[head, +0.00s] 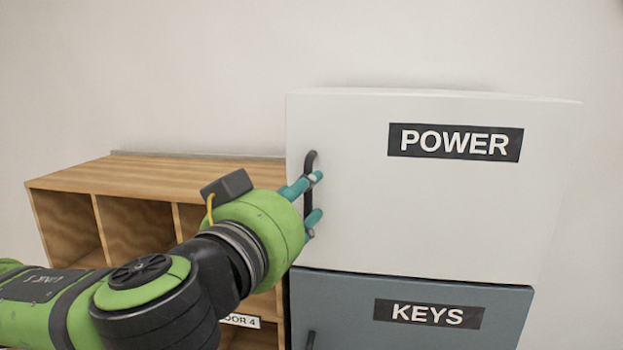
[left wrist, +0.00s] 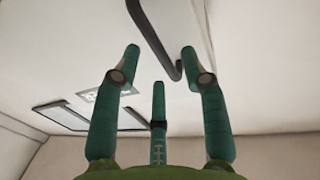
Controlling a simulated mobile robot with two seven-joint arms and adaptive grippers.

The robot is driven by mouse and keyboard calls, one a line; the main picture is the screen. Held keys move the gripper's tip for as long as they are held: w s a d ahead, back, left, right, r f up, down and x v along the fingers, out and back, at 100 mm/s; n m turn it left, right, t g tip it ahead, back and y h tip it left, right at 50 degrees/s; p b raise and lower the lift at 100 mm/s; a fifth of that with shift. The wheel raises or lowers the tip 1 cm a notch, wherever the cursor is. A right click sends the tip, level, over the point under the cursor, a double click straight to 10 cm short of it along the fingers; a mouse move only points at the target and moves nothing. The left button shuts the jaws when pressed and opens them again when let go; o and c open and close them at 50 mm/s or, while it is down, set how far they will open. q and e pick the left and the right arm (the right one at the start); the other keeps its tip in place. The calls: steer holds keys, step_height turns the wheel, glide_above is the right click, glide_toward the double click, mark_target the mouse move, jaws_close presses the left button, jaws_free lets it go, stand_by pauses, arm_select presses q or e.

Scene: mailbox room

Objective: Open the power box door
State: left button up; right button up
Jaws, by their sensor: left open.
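The power box (head: 430,210) is a white cabinet with a black POWER label (head: 455,142). Its door is shut. A dark bar handle (head: 310,159) stands upright at the door's left edge. My left gripper (head: 315,197) is at the handle, its teal fingers spread and partly covering it. In the left wrist view the handle (left wrist: 153,38) runs from the top into the gap between the open fingers (left wrist: 160,55), with its end close beside the right finger. I cannot tell whether any finger touches it. My right gripper is not in view.
A blue-grey KEYS box (head: 400,332) sits directly below the power box, with its own dark handle (head: 310,340). A wooden shelf unit (head: 120,178) with open compartments stands to the left, behind my left arm. The pale wall behind is bare.

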mark_target(310, 193)
arm_select(q)
steer(key=shift+p+x, duration=0.6)
steer(key=shift+x, duration=1.3)
steer(key=shift+s, duration=0.1)
steer(key=shift+c, duration=0.4)
jaws_close()
steer(key=shift+f, duration=0.1)
